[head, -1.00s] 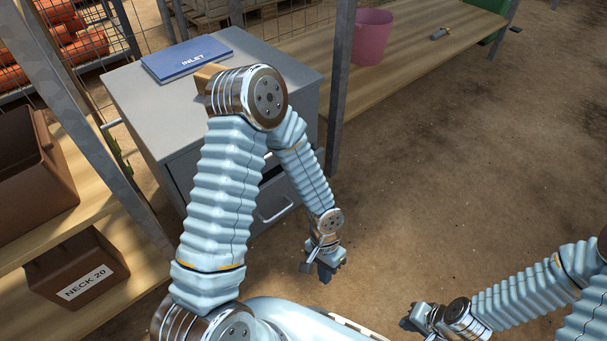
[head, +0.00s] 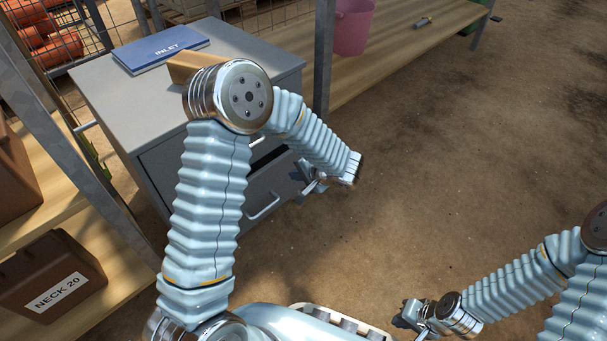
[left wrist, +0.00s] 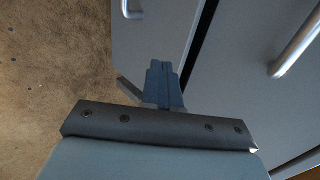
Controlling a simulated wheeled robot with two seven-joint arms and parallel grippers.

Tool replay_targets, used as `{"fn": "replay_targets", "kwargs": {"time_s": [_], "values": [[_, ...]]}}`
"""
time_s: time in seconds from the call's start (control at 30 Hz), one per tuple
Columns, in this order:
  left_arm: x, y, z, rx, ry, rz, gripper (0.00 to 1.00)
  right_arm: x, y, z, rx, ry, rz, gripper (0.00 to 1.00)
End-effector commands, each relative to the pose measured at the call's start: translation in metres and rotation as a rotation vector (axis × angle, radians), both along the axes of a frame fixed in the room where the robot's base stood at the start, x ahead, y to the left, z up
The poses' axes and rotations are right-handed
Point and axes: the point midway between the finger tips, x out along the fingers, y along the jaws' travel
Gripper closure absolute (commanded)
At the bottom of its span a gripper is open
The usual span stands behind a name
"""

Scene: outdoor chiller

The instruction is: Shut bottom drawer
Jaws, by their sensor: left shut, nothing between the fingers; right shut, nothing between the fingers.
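The grey cabinet (head: 105,85) stands at left in the head view. Its bottom drawer (head: 255,192) has a bar handle, and a dark gap shows above its front, partly hidden by my left arm. My left gripper (head: 303,182) is shut and empty beside the right end of that drawer front. In the left wrist view its closed fingers (left wrist: 165,84) overlap grey panels; a dark slit separates two panels, and a bar handle (left wrist: 297,45) shows at right. I cannot tell whether the fingers touch. My right gripper (head: 408,316) is shut and empty over the floor.
A blue INLET book (head: 160,50) and a wooden block (head: 190,66) lie on the cabinet top. A metal post (head: 323,60) and a wooden shelf with a pink bucket (head: 353,28) stand behind. A brown NECK 20 bin (head: 50,278) is at left. The floor at right is clear.

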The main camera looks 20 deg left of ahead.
Motion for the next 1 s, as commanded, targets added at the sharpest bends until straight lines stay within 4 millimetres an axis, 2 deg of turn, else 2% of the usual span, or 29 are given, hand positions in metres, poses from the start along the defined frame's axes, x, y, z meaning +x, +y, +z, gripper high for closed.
{"fn": "replay_targets", "kwargs": {"time_s": [0.03,0.2,0.4,0.57,0.9,1.0], "values": [[0.003,0.009,-0.01,0.0,0.002,0.003,1.0,0.0,0.0,-0.003,0.0,-0.001,0.0,1.0],[0.012,0.032,-0.031,-0.001,0.002,0.003,1.0,0.0,0.0,-0.007,0.0,-0.002,-0.001,1.0],[0.023,0.057,-0.028,-0.002,0.001,0.001,1.0,0.0,0.0,-0.006,0.0,-0.002,-0.001,1.0],[0.026,0.064,-0.028,-0.002,0.001,0.0,1.0,0.0,0.0,-0.006,0.0,-0.002,-0.001,1.0],[0.027,0.065,-0.029,-0.002,0.001,-0.001,1.0,0.0,0.0,-0.007,0.0,-0.002,-0.001,1.0],[0.031,0.077,-0.032,-0.001,0.001,0.004,1.0,0.001,0.0,-0.015,0.0,-0.002,-0.002,1.0]]}}
